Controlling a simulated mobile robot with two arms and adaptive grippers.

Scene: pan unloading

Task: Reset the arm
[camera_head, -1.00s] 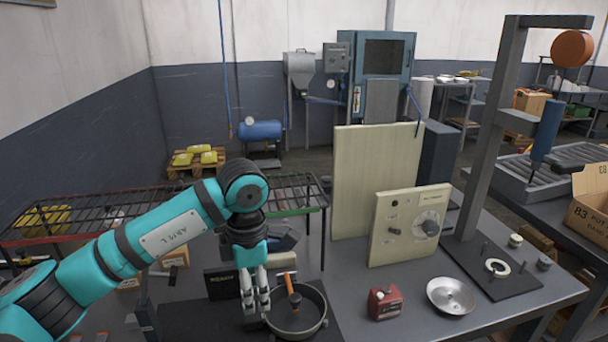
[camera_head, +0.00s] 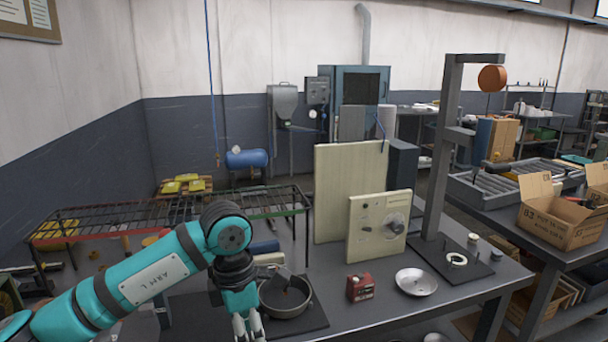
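My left arm comes in from the lower left, and its gripper (camera_head: 249,328) points down at the bottom edge, at the left side of the pan. The fingertips are cut off by the frame, so I cannot tell whether it is open or shut. A dark round pan (camera_head: 286,312) stands on a black mat (camera_head: 315,315) on the workbench. Something dark and partly hidden sits in the pan. My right arm and gripper do not show.
A small red box (camera_head: 360,288) and a shallow metal dish (camera_head: 416,282) lie right of the pan. A beige dial panel (camera_head: 378,228) stands behind them. A grey stand (camera_head: 442,150) rises farther right. A wire rack (camera_head: 170,210) is behind my arm.

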